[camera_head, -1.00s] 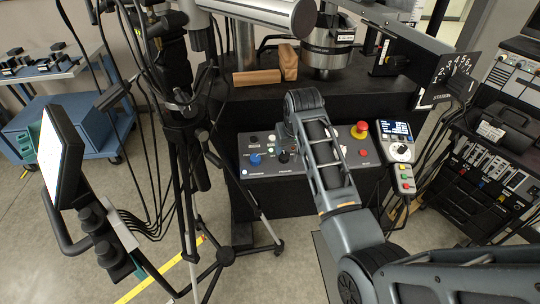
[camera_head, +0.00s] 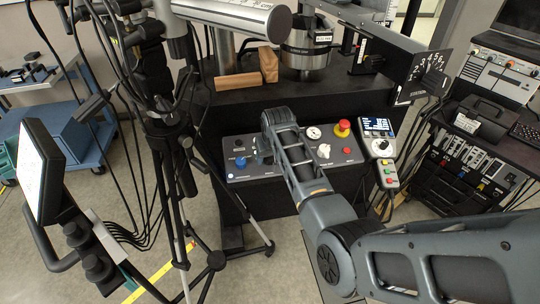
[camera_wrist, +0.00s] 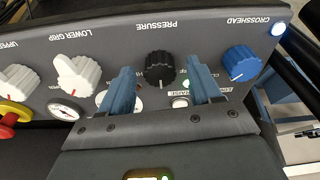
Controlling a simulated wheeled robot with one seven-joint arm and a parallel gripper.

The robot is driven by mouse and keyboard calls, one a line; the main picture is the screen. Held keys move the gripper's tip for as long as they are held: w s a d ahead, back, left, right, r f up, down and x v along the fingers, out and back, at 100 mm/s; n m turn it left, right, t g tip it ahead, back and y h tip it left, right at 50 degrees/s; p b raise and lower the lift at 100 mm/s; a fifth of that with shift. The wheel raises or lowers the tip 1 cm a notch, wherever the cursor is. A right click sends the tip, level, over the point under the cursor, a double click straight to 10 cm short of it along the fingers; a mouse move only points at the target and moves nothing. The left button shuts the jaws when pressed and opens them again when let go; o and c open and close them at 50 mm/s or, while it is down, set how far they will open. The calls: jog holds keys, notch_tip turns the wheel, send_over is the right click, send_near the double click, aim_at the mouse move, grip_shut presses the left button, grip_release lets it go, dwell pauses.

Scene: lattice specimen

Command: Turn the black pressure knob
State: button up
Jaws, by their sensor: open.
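The black pressure knob (camera_wrist: 160,68) sits on the grey control panel (camera_wrist: 215,28) under the upside-down word PRESSURE in the wrist view. My gripper (camera_wrist: 158,80) is open, with one blue finger to each side of the knob in the picture. A gap shows between the knob and each finger. I cannot tell how far the fingertips are from the panel. In the head view my gripper (camera_head: 262,150) is at the panel (camera_head: 296,164), and the arm's end hides the black knob there.
A blue crosshead knob (camera_wrist: 240,63) and white grip knobs (camera_wrist: 76,76) flank the black knob. A red emergency stop (camera_head: 343,128) and a small pendant (camera_head: 378,147) are to the right. A tripod (camera_head: 165,170) with cables stands close on the left.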

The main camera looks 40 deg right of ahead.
jog(key=c, duration=1)
jog(key=shift+c, duration=0.2)
jog(key=m, duration=0.4)
jog(key=shift+m+g, duration=0.3)
jog(key=shift+m, duration=0.1)
jog(key=m, duration=0.5)
jog(key=shift+w+a+g+h+b, duration=0.1)
jog(key=shift+g+h+b, duration=0.2)
jog(key=shift+h+b, duration=0.1)
jog(key=o, duration=1)
